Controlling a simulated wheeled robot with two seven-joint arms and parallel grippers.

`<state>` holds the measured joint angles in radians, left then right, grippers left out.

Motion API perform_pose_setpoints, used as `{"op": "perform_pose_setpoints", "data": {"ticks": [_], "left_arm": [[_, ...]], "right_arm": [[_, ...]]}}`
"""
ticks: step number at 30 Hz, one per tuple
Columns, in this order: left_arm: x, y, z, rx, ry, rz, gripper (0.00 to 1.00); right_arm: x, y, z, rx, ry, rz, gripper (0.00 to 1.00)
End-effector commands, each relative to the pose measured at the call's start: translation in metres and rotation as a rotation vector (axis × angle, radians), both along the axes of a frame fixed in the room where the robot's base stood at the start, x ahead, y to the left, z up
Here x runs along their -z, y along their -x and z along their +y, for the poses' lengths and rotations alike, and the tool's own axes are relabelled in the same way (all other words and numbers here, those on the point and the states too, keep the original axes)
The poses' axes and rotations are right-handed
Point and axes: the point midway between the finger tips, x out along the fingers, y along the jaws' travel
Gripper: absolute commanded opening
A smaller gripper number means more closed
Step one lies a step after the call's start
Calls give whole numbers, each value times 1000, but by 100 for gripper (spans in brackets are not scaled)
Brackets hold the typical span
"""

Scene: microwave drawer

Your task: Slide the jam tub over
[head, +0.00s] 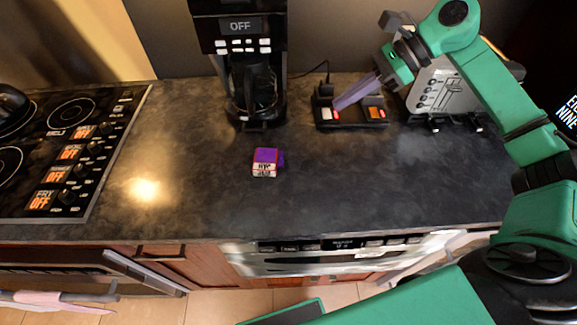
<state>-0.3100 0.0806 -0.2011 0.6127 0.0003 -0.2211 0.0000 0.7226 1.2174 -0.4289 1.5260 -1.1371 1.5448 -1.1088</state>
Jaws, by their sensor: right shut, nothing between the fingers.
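The jam tub looks to be the small purple and white box-like tub (266,161) on the dark counter, right of the stove and in front of the coffee maker. Its label is too small to read. My right gripper (345,101) is shut and empty. Its purple-grey fingers reach down and left over the black tray at the back of the counter, well to the right of and behind the tub. Whether the fingertips touch the tray cannot be told. My left gripper is not in view.
A coffee maker (240,60) stands behind the tub. A black tray (350,122) with small items and a toaster (446,92) stand at the back right. A stove (65,150) is at the left. The counter (370,180) around the tub is clear.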

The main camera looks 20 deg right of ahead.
Motion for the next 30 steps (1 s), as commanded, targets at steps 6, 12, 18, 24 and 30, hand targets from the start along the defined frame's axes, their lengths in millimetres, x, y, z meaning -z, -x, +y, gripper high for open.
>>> {"op": "perform_pose_setpoints", "data": {"ticks": [6, 12, 18, 24, 30], "left_arm": [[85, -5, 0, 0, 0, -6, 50], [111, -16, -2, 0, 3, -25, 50], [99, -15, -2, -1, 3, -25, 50], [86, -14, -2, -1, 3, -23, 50], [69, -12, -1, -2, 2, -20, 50]], "right_arm": [[85, 0, 0, 0, 0, 0, 0], [113, -1, 1, 0, -1, 0, 0], [124, -4, 18, -2, -1, 3, 0], [153, -12, 49, -2, -3, 3, 0], [172, -21, 82, -2, -4, 0, 0]]}}
